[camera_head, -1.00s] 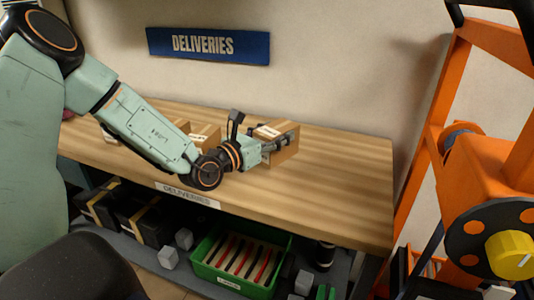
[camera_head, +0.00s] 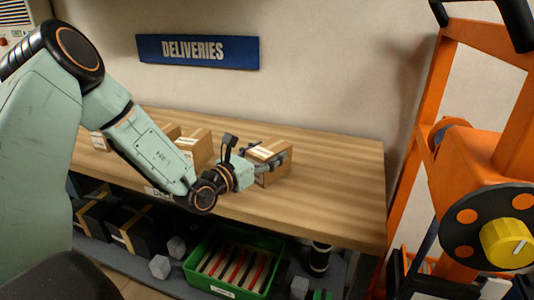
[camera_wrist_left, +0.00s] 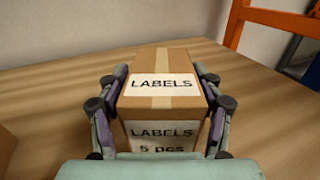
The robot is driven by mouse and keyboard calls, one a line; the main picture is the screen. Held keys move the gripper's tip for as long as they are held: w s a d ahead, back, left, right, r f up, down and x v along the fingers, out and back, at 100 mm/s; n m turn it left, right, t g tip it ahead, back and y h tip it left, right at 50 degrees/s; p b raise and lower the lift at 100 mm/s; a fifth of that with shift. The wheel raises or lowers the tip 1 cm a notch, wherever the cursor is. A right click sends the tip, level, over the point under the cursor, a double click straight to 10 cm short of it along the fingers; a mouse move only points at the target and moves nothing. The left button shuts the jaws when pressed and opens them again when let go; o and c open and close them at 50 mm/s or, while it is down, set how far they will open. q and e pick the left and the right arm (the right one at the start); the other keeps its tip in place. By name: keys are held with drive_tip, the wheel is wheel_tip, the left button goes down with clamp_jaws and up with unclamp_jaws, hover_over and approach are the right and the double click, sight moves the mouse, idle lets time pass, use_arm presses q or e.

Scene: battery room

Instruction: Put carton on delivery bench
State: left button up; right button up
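The carton (camera_head: 272,153) is a brown box standing upright on the wooden delivery bench (camera_head: 335,185), under the blue DELIVERIES sign. In the left wrist view the carton (camera_wrist_left: 162,82) shows a tape strip and white labels reading LABELS, on its top and near face. My left gripper (camera_head: 265,152) reaches in from the left with one finger on each side of the carton. In the left wrist view its fingers (camera_wrist_left: 165,95) look spread, with a slight gap beside the carton. The carton's underside is hidden. My right gripper is not in view.
More cartons (camera_head: 193,146) stand to the left on the bench. The bench is clear right of the carton. Below it, a shelf holds a green crate (camera_head: 235,240) and black boxes (camera_head: 128,228). An orange frame (camera_head: 430,140) stands at the right.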

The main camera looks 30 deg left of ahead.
sight(254, 158)
use_arm(q)
drive_tip(key=shift+o, duration=1.3)
drive_tip(key=shift+w+d, duration=0.15)
drive_tip(key=shift+d, duration=0.05)
drive_tip(key=shift+a+r, duration=0.1)
drive_tip(key=shift+r, duration=0.1)
drive_tip(key=s+p, duration=0.1)
drive_tip(key=s, duration=0.1)
drive_tip(key=s+p, duration=0.1)
drive_tip(key=s, duration=0.1)
drive_tip(key=s+a+p, duration=0.1)
drive_tip(key=shift+s+r, duration=0.1)
drive_tip(key=shift+s, duration=0.3)
drive_tip(key=s+p, duration=0.4)
drive_tip(key=s, duration=0.1)
drive_tip(key=shift+s+a, duration=0.1)
drive_tip(key=shift+a, duration=0.2)
drive_tip(key=shift+s+p, duration=0.45)
drive_tip(key=shift+p, duration=0.1)
